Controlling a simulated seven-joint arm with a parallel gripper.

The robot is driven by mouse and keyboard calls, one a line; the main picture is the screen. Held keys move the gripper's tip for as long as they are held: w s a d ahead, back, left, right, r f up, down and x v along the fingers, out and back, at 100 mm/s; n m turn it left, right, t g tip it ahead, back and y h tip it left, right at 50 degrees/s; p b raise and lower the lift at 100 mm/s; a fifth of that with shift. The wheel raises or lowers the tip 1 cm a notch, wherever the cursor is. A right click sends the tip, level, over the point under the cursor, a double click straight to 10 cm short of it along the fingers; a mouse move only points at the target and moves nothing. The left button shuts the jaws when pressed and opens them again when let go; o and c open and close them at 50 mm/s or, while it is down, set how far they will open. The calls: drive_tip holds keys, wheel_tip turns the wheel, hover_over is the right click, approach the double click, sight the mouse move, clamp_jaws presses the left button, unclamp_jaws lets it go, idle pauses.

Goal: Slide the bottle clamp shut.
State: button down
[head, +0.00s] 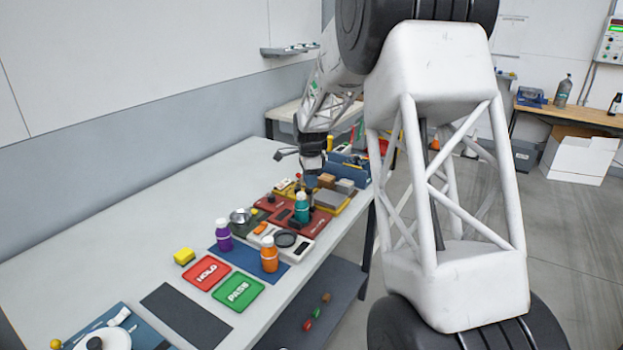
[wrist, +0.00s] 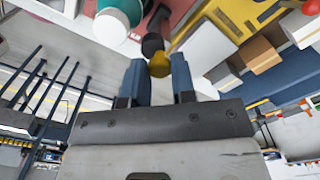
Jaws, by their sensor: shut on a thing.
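In the head view the bottle clamp shows as a dark red base (head: 318,222) among the fixtures near the table's right edge. A teal bottle (head: 302,208) stands upright at it; whether the clamp touches it I cannot tell. My gripper (head: 311,181) is just behind the bottle, pointing down. In the wrist view my gripper (wrist: 159,75) has its blue fingers on either side of a yellow knob (wrist: 160,64) at the end of a black handle (wrist: 152,43). The teal bottle (wrist: 112,14) is just beyond, upper left. The clamp's jaws are not clear.
A purple bottle (head: 223,236) and an orange bottle (head: 269,254) stand on a blue mat (head: 243,257) in front. The table's left side (head: 110,235) is clear.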

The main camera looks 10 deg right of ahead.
sight(307, 191)
drive_tip(key=shift+s+a, duration=0.65)
drive_tip(key=shift+a, duration=0.05)
drive_tip(key=c, duration=0.9)
unclamp_jaws()
drive_tip(key=shift+c, duration=0.2)
drive_tip(key=shift+r, duration=0.1)
wheel_tip(307, 191, up, 8)
drive_tip(key=shift+f, duration=0.2)
drive_tip(key=shift+s, duration=0.1)
